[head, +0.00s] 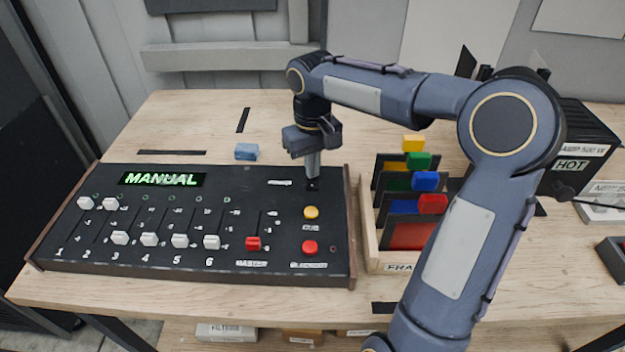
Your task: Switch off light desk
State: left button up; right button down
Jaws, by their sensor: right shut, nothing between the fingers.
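The black light desk (210,258) with wooden side cheeks lies on the wooden table. Its green display (161,180) reads MANUAL. White faders stand in columns 1 to 6; the first two (98,203) are high and the others (150,240) low. The red master fader (252,243) is low. A yellow button (311,212) and a red button (309,247) sit at the right. My right gripper (313,184) is shut and points down at the desk's upper right corner, above the yellow button. It hides what lies under its tips; contact cannot be told. My left gripper is not in view.
A wooden rack (366,225) of coloured gel frames stands close to the desk's right side. A black box labelled HOT (580,140) is at the back right. A small blue block (246,151) lies behind the desk. The table's back left is mostly clear.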

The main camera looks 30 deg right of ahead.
jog(key=shift+f, duration=0.1)
notch_tip(320, 180, up, 7)
jog(key=p, duration=0.6)
jog(key=shift+p, duration=0.3)
dwell(0.4)
